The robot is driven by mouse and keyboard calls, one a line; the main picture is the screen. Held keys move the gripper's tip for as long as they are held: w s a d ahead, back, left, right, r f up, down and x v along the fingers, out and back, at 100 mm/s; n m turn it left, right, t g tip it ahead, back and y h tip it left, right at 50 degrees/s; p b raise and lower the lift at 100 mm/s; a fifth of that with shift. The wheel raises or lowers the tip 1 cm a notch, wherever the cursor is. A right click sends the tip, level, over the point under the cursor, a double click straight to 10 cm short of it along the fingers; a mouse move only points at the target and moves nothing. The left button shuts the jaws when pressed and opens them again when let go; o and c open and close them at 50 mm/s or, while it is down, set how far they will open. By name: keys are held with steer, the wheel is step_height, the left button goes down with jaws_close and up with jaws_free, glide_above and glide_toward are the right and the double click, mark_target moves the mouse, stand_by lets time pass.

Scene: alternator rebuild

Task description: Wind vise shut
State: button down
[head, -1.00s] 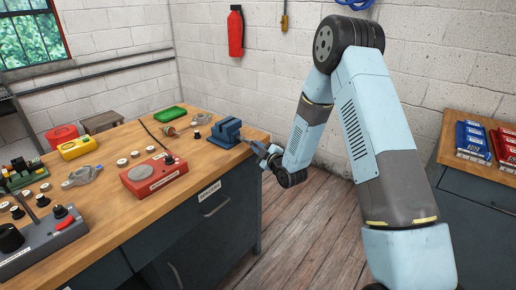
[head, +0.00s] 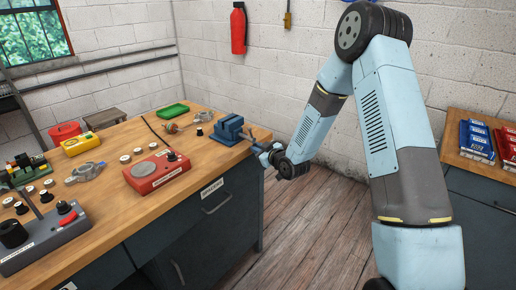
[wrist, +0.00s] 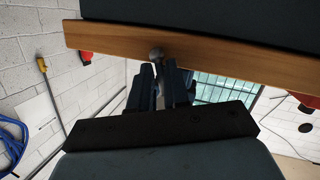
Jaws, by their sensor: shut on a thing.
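The blue vise (head: 228,131) stands on the far right corner of the wooden workbench, by its edge. My gripper (head: 261,146) is just beyond that edge, on the vise's right side, shut on the vise handle. In the wrist view, the two dark fingers (wrist: 164,82) close around the grey end of the handle (wrist: 157,54), below the bench's wooden edge. The fingers hide most of the handle. The gap between the vise jaws is too small to tell.
The workbench (head: 110,211) also bears a red box (head: 157,172) with a knob, a green tray (head: 172,110), a yellow case (head: 80,144) and several small parts. A second bench (head: 464,185) with blue and red boxes stands at right. Wooden floor lies between.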

steer(key=m+g, duration=0.1)
steer(key=m, duration=0.1)
steer(key=s+m+g, duration=0.1)
steer(key=m, duration=0.1)
steer(key=shift+s+a+f+y, duration=0.15)
steer(key=shift+a+y, duration=0.05)
steer(key=shift+y, duration=0.1)
steer(key=m, duration=0.1)
steer(key=m+g, duration=0.1)
steer(key=s+a+m+g+y, duration=0.1)
steer(key=m, duration=0.1)
steer(key=shift+r, duration=0.35)
steer(key=shift+s+a+r+m+g+y, duration=0.15)
steer(key=shift+r+m+g+y, duration=0.2)
steer(key=shift+m, duration=0.45)
steer(key=shift+s+a+r+m+g+y, duration=0.15)
steer(key=shift+r+m+g+y, duration=0.15)
steer(key=shift+m, duration=0.5)
steer(key=shift+s+a+r+m+g+y, duration=0.15)
steer(key=shift+r+m+g+y, duration=0.15)
steer(key=shift+m, duration=0.5)
steer(key=shift+r, duration=0.1)
steer(key=c, duration=1.2)
jaws_free()
steer(key=shift+d, duration=0.15)
steer(key=shift+v, duration=6.8)
